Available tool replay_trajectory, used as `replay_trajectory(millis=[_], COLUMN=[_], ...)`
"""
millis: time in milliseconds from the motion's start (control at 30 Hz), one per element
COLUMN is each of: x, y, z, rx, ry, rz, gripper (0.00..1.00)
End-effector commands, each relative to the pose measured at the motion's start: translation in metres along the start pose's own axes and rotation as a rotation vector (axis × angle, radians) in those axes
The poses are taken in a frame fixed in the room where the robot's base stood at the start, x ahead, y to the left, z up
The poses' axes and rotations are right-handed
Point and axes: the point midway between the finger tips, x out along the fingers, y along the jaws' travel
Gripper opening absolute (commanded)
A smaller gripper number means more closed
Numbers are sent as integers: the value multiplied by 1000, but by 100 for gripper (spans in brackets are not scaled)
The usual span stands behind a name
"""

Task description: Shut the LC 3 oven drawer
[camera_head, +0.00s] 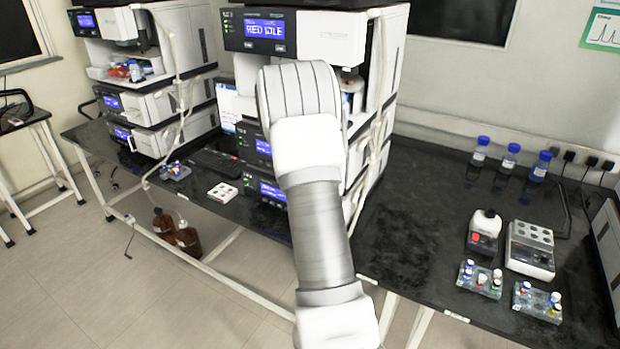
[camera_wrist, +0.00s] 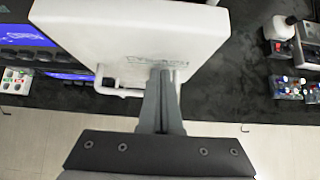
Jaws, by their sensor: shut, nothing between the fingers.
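The right instrument stack (camera_head: 312,28) shows a "RED IDLE" display in the head view; the small name above it is hard to read. My arm stands in front of this stack and hides much of its middle, so the oven drawer cannot be made out there. In the wrist view, my gripper (camera_wrist: 162,75) is shut and empty, its fingers together. The tips overlap a white panel (camera_wrist: 100,30) with faint lettering, perhaps the drawer. A thin bar shows under its lower edge. I cannot tell whether the fingers touch it.
Another instrument stack (camera_head: 160,75) stands at the left. On the dark bench (camera_head: 410,225) right of my arm is free room. Vial racks (camera_head: 480,279), a small mixer (camera_head: 485,232), a block (camera_head: 530,250) and blue-capped bottles (camera_head: 510,158) stand further right. Brown bottles (camera_head: 187,240) stand below the bench.

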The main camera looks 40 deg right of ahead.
Motion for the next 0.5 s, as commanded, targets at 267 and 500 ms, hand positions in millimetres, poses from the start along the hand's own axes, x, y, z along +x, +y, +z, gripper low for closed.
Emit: replay_trajectory(millis=[267,500], x=[17,20], y=[0,0], z=[18,21], rx=[1,2], ry=[0,-3], rz=[0,1], gripper=[0,0])
